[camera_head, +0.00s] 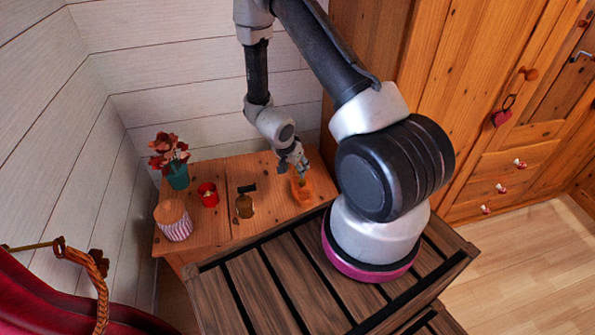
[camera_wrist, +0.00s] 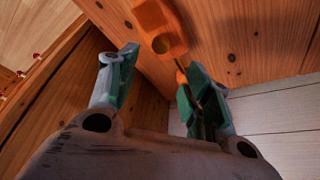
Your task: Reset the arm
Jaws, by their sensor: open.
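My gripper (camera_head: 299,170) hangs over the right part of a wooden table, at the end of my bent arm. It also shows in the wrist view (camera_wrist: 158,78), with its two green-padded fingers spread apart and nothing held between them. An orange object (camera_head: 302,190) sits on the table just below the fingertips. In the wrist view the orange object (camera_wrist: 160,28) lies beyond the fingers, with a round opening facing me. A thin yellowish piece shows beside the right finger; I cannot tell what it is.
The wooden table (camera_head: 222,232) also bears a teal vase (camera_head: 178,177) with red flowers, a red cup (camera_head: 208,195), a dark-topped bottle (camera_head: 244,206) and a striped jar (camera_head: 173,221). White plank walls stand behind and left. A wooden wardrobe (camera_head: 460,90) stands at right, with open floor before it.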

